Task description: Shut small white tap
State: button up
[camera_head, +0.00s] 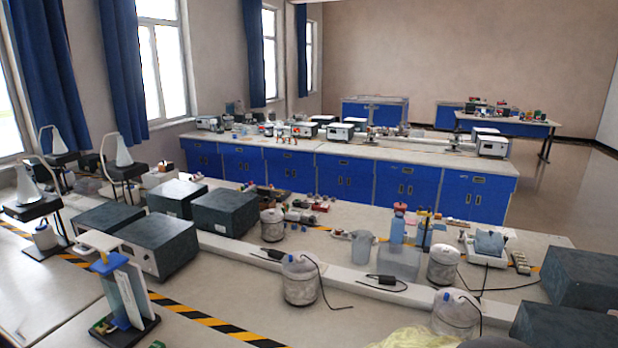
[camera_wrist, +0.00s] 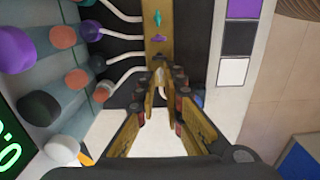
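In the wrist view, a yellow-brown strip (camera_wrist: 158,50) carries a small green tap (camera_wrist: 157,18) and a small purple tap (camera_wrist: 158,38). Below them, a small pale piece (camera_wrist: 160,76) shows between my fingertips; it may be the white tap, but it is mostly hidden. My gripper (camera_wrist: 161,92) has its two fingers apart with a narrow gap, one on each side of that piece. I cannot tell whether they touch it. In the head view neither my gripper nor the taps can be made out.
Curved white pipes (camera_wrist: 122,55) and several coloured round knobs (camera_wrist: 62,37) lie left of the strip. Purple, black and white squares (camera_wrist: 234,72) lie to its right. The head view shows lab benches crowded with dark boxes (camera_head: 158,243) and jars (camera_head: 300,280).

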jog(key=shift+f+b, duration=0.45)
jog(key=shift+f, duration=0.45)
jog(key=shift+r+p, duration=0.3)
jog(key=shift+r, duration=0.05)
dwell(0.3)
grip_shut()
